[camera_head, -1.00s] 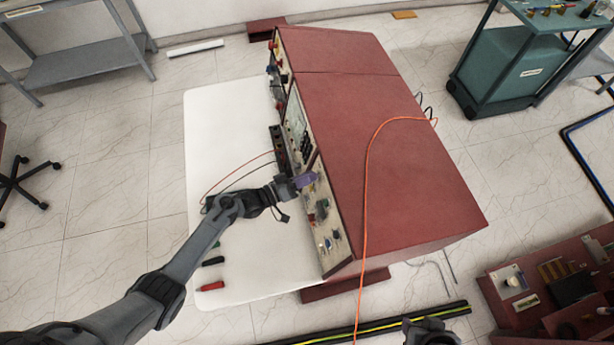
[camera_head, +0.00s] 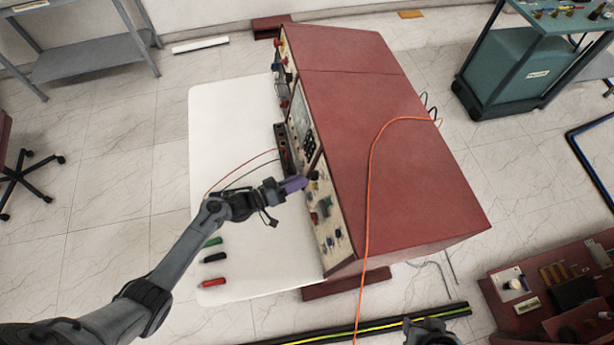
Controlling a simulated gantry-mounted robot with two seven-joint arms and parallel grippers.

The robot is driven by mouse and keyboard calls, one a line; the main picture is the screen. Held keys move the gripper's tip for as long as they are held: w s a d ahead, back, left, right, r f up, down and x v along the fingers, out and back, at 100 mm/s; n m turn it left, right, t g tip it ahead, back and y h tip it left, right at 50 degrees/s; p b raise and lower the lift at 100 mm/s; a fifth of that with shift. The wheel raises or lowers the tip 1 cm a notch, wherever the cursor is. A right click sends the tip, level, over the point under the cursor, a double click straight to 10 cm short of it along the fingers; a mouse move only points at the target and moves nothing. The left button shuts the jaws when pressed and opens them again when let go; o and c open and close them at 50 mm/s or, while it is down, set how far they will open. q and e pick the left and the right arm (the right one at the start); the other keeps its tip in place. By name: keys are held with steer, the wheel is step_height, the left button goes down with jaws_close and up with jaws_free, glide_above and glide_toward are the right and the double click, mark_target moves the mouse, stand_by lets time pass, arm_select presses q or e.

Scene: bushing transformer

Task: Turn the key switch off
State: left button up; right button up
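The red cabinet (camera_head: 420,180) stands in the middle with its control panel (camera_head: 328,215) facing left. The panel carries knobs, switches and sockets. I cannot tell which small part is the key switch. My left gripper (camera_head: 299,183) has purplish fingers and is at the panel's middle, close to a dark knob (camera_head: 314,175). Its fingers are too small to tell whether they are open or shut, or whether they touch the panel. Part of my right arm shows at the bottom edge; its fingertips cannot be made out.
A white table top (camera_head: 240,130) lies before the panel, with green, black and red probes (camera_head: 214,282) near its front. An orange cable (camera_head: 370,190) runs over the cabinet. A teal cart (camera_head: 510,75) stands at back right, and a red bench (camera_head: 550,300) at lower right.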

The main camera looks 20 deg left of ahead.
arm_select(q)
steer(key=v, duration=0.6)
steer(key=shift+s, duration=0.15)
